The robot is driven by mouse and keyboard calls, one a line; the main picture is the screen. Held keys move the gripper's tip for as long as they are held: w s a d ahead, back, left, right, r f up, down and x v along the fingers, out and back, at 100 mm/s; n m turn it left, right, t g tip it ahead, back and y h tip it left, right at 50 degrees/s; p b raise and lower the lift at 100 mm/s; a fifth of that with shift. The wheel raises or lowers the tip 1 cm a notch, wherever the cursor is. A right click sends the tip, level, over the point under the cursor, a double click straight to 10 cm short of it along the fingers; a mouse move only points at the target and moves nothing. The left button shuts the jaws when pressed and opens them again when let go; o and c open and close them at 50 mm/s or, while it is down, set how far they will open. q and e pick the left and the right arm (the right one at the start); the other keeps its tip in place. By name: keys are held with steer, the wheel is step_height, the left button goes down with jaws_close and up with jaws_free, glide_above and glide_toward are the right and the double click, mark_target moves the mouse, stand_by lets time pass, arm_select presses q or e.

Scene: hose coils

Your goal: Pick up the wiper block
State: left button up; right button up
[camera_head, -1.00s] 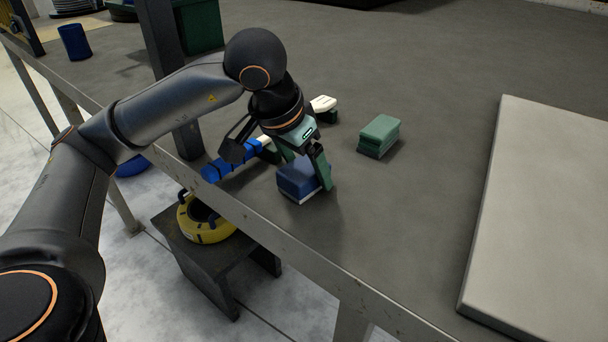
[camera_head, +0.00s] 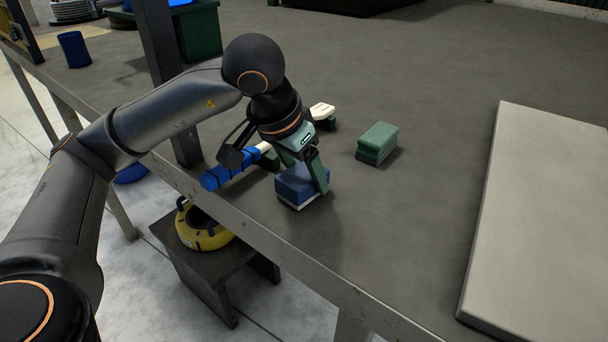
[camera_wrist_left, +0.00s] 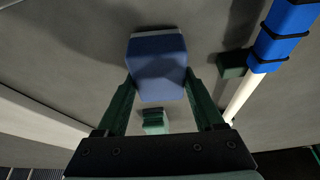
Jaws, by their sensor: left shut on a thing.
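The wiper block (camera_head: 296,187), a blue block with a pale base, is near the front edge of the grey table. My left gripper (camera_head: 303,176) reaches down over it and is shut on it, with a green finger on either side. In the left wrist view the blue block (camera_wrist_left: 157,68) sits between the two fingertips, its pale base showing at the far side. Whether its base touches the table is hard to tell. My right gripper is out of view.
A green block (camera_head: 377,143) lies to the right. A blue-and-white rod (camera_head: 229,174) lies left of the gripper on dark supports. A large pale slab (camera_head: 545,215) fills the right. A dark post (camera_head: 167,80) stands at left. A yellow coil (camera_head: 203,226) sits below the table edge.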

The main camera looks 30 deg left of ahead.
arm_select(q)
steer(key=shift+r, duration=0.5)
steer(key=s+d+r+p, duration=0.1)
steer(key=s+d+r, duration=0.5)
steer(key=s+r, duration=0.5)
steer(key=shift+s+d+r, duration=0.2)
steer(key=shift+s+r, duration=0.1)
steer(key=shift+s, duration=0.45)
steer(key=o, duration=0.9)
steer(key=c, duration=0.6)
steer(key=shift+c, duration=0.2)
